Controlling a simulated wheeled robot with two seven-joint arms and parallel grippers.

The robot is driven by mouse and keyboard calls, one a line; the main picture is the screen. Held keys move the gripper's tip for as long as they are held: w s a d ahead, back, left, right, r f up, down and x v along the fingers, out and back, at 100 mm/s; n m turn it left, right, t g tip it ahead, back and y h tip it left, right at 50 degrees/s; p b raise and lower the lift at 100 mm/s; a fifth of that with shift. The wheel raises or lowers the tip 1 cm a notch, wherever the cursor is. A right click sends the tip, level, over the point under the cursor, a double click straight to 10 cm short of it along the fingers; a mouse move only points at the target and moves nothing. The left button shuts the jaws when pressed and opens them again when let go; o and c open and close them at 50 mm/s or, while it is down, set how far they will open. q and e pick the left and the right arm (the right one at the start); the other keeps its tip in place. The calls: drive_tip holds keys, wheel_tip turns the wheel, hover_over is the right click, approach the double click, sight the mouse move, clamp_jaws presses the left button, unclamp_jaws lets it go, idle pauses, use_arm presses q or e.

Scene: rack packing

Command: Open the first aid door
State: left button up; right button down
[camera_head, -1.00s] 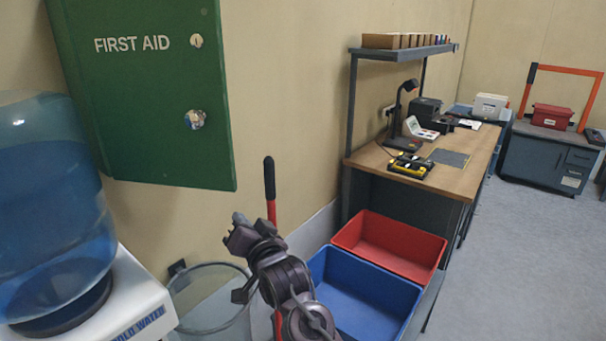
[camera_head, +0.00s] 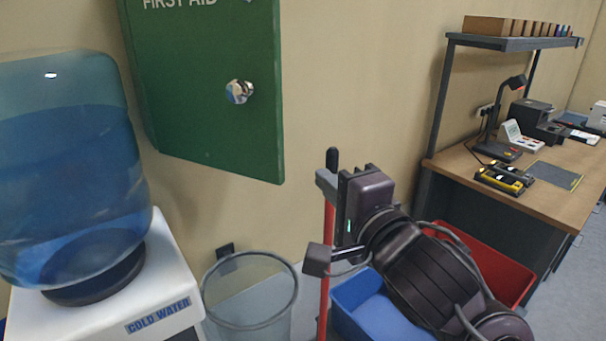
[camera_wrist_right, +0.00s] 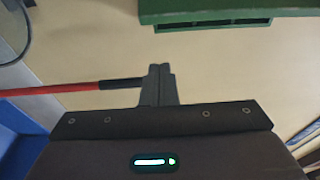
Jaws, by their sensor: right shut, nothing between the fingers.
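The green first aid cabinet (camera_head: 205,110) hangs on the beige wall at the upper left. Its door looks shut, and its top is cut off by the frame. A round shiny knob (camera_head: 239,91) sits near the door's right side. My right gripper (camera_head: 324,178) is below and to the right of the cabinet, apart from the knob. Its fingers are together and empty, as the right wrist view (camera_wrist_right: 160,70) shows. That view also has the cabinet's green underside (camera_wrist_right: 225,12) at the top; the knob is not visible there. My left gripper is not in view.
A water cooler (camera_head: 75,170) stands left, below the cabinet. A clear bin (camera_head: 250,290) is under the cabinet. A red pole with a black grip (camera_head: 332,160) stands behind my gripper. Blue (camera_head: 350,308) and red (camera_head: 515,265) crates and a workbench (camera_head: 560,200) are to the right.

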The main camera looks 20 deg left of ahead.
drive_tip(key=x, duration=0.7)
drive_tip(key=s, duration=0.2)
drive_tip(key=s+p, duration=0.1)
drive_tip(key=shift+s+a+f, duration=0.1)
drive_tip(key=shift+s+a, duration=0.2)
drive_tip(key=shift+s, duration=0.05)
